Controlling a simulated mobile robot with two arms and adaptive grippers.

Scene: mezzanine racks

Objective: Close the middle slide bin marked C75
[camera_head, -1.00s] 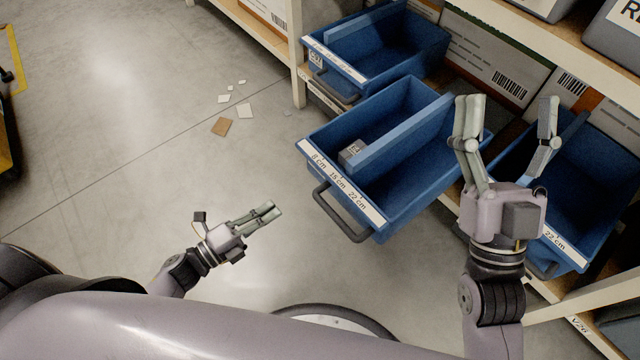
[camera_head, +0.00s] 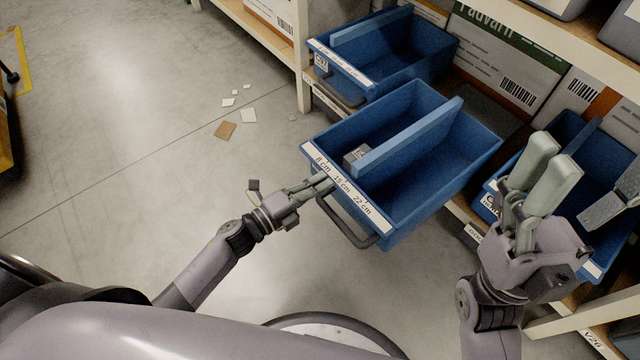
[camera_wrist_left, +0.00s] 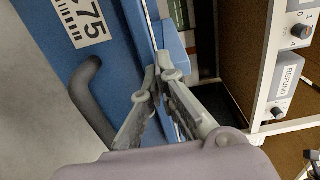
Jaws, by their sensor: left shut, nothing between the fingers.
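The middle blue slide bin (camera_head: 395,225) is pulled out from the rack, with a lighter blue divider and a small grey box (camera_head: 356,155) inside. Its label ending in 75 shows in the left wrist view (camera_wrist_left: 85,22), beside the dark handle (camera_wrist_left: 92,95). My left gripper (camera_head: 326,182) is shut and empty, its fingertips at the bin's front face near the handle's left end. The fingertips (camera_wrist_left: 158,78) hide part of the bin front; I cannot tell if they touch it. My right gripper (camera_head: 585,190) is open, in front of the right bin.
Another blue bin (camera_head: 350,92) stands out at the upper left, and a right blue bin (camera_head: 490,200) is partly hidden by my right gripper. Cardboard boxes (camera_head: 500,60) stand behind on the shelf. Scraps (camera_head: 225,130) lie on the open floor at left.

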